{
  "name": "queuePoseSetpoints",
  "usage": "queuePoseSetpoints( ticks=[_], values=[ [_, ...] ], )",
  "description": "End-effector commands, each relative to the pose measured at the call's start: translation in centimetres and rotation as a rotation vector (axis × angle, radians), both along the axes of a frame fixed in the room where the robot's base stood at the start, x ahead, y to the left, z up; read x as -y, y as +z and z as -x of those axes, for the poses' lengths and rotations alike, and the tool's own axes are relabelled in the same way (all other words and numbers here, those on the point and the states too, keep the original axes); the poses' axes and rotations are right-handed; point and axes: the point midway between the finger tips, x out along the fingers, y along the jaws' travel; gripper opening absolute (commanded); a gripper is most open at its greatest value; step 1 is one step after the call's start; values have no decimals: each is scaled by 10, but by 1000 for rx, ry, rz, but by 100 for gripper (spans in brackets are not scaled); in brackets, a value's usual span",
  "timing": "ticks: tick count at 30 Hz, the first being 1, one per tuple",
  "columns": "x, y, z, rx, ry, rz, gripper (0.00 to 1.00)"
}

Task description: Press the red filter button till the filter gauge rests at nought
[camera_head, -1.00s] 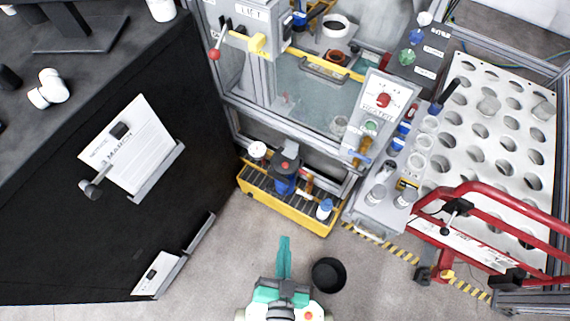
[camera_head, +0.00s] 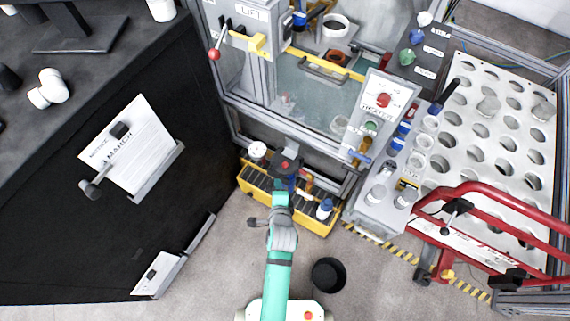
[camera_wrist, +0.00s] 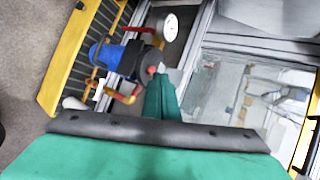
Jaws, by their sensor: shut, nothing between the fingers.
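The red filter button (camera_head: 285,164) sits on the black head of the filter, above its blue body. In the wrist view, the red button (camera_wrist: 151,70) shows right by the fingertips. The filter gauge (camera_head: 257,150) is a round white dial left of the filter head; the dial also shows in the wrist view (camera_wrist: 170,27), its needle too small to read. My gripper (camera_wrist: 160,80) is shut and empty, its teal fingers pointing at the filter head. I cannot tell whether the tips touch the button. In the head view, my wrist hides part of the blue body.
The filter stands in a yellow-edged tray (camera_head: 330,231) with a blue-and-white bottle (camera_head: 324,208). A glass-fronted tank (camera_head: 310,98) rises behind it. A red-buttoned panel (camera_head: 384,100) stands at the right. A black bin (camera_head: 328,275) stands on the floor beside my arm.

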Motion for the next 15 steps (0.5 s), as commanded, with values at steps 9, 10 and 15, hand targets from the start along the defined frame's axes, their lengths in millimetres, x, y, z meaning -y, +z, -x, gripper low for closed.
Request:
queuePoseSetpoints(
  ticks=[9,10,15],
  values=[
    [10,4,-79,-123,-159,-286,0],
    [12,5,-85,-135,-175,-309,0],
    [19,11,-114,-197,-251,-417,0]
  ],
)
